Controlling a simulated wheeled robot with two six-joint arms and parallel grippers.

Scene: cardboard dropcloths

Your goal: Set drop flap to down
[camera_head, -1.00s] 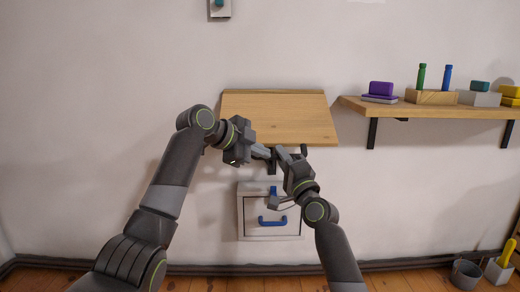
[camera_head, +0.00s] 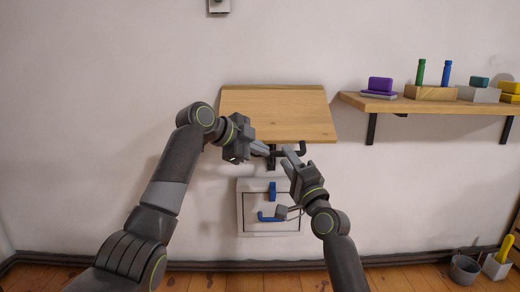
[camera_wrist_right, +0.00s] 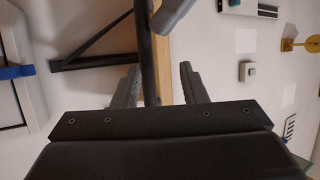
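The drop flap (camera_head: 278,110) is a light wooden panel on the white wall, standing out raised above a dark support bracket (camera_head: 271,162). My left gripper (camera_head: 266,149) is at the flap's front lower edge by the bracket; its finger opening is unclear. My right gripper (camera_head: 290,157) is just right of the bracket, below the flap. In the right wrist view its fingers (camera_wrist_right: 158,85) are apart, with a dark bar (camera_wrist_right: 145,55) and the wooden edge (camera_wrist_right: 162,60) showing between them. Whether they touch the bar is unclear. A grey fingertip piece (camera_wrist_right: 174,14) shows above.
A white cabinet (camera_head: 243,215) with blue handle (camera_head: 270,217) and blue latch (camera_head: 272,190) hangs below the flap. A wooden shelf (camera_head: 470,106) with colored blocks is at right. A grey bucket (camera_head: 465,269) stands on the floor at far right.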

